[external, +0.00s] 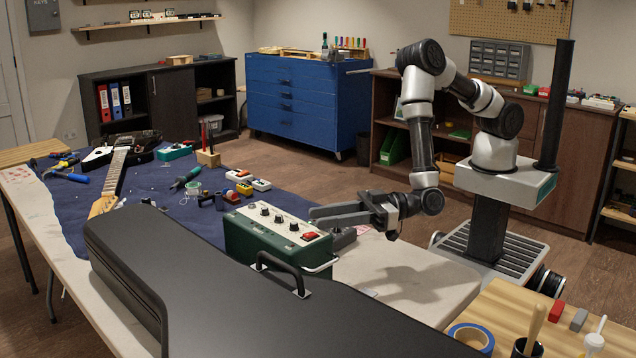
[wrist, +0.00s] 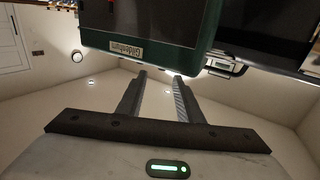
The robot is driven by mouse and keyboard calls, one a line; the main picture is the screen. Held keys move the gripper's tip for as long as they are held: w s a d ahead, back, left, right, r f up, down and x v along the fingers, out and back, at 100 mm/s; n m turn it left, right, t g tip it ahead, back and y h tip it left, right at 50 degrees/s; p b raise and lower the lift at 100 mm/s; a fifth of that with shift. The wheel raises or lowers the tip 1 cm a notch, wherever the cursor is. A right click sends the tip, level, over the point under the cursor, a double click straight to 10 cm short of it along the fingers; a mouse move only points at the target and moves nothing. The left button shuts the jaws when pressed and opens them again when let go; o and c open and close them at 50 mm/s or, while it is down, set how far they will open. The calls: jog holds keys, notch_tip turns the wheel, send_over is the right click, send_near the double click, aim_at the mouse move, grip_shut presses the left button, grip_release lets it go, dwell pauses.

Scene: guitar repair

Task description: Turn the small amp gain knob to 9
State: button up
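The small amp (external: 272,246) is a dark green box on the bench, with a pale control panel on its top. The panel carries several dark knobs (external: 278,218) and a red switch (external: 311,236). Which knob is the gain, and where its pointer stands, is too small to tell. My gripper (external: 312,217) reaches in from the right, with its fingertips beside the panel's right rear edge. In the wrist view the two fingers (wrist: 159,75) are apart with nothing between them. The amp's green side and name label (wrist: 127,47) show just beyond the fingertips; the knobs are not visible there.
A large black guitar case (external: 200,270) fills the front of the bench, close by the amp. Small pedals (external: 245,182) and tools lie on the blue mat (external: 150,190) behind. A guitar (external: 115,170) lies at left. The bench right of the amp (external: 410,270) is mostly clear.

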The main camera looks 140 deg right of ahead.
notch_tip(320, 180, up, 24)
jog(key=w+a+f+n+g+y+p, duration=0.1)
jog(key=w+a+n+g+y+p, duration=0.2)
jog(key=w+n+y+p, duration=0.55)
jog(key=s+d+n+g+y+p, duration=0.2)
jog(key=s+d+n+g+p, duration=0.1)
jog(key=s+d+g, duration=0.6)
send_near(294, 222)
jog(key=x, duration=0.7)
jog(key=shift+w+a+f, duration=0.1)
jog(key=shift+w+f, duration=0.05)
jog(key=shift+f, duration=0.15)
grip_shut()
